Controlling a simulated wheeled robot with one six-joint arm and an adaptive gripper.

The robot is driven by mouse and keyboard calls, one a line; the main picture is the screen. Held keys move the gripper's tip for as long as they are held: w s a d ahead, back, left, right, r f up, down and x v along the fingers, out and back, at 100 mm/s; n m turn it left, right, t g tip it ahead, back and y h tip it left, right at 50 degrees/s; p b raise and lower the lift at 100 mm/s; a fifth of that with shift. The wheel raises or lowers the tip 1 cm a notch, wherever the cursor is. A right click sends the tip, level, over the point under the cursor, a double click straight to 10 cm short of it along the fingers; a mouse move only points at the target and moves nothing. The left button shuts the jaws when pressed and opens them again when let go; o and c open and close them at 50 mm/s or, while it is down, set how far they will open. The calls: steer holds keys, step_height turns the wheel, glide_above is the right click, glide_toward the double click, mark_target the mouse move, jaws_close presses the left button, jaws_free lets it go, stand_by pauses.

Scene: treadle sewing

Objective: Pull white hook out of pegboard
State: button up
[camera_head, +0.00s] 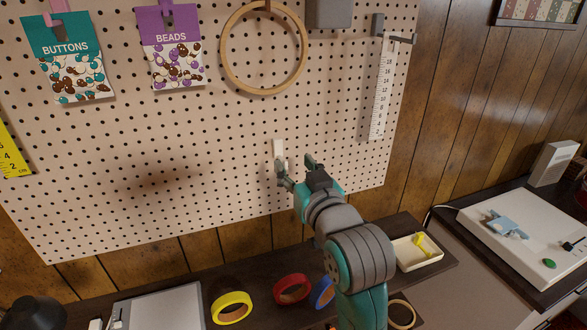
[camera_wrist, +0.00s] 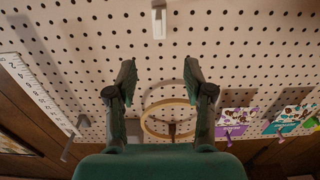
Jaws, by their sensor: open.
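The white hook (camera_head: 279,148) is on the pegboard (camera_head: 225,150), low and right of its middle. In the head view, the left finger of my gripper (camera_head: 297,166) overlaps the hook's lower end. My gripper is open and empty, with its fingers reaching toward the board. In the wrist view, the white hook (camera_wrist: 159,22) shows at the top edge, centred sideways between the fingertips (camera_wrist: 159,68) but beyond them. The hook appears outside the jaws. Whether a finger touches it I cannot tell.
A wooden hoop (camera_head: 231,72), bead packet (camera_head: 172,75), button packet (camera_head: 75,85) and white ruler (camera_head: 381,100) hang on the board. Tape rolls (camera_head: 232,308) and a small tray (camera_head: 436,259) are on the dark shelf below. The board around the hook is bare.

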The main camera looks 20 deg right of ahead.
mark_target(278, 143)
steer(key=w, duration=1)
jaws_close()
steer(key=c, duration=0.6)
jaws_free()
steer(key=shift+c, duration=0.2)
jaws_close()
steer(key=shift+s, duration=1.35)
steer(key=shift+s, duration=2.4)
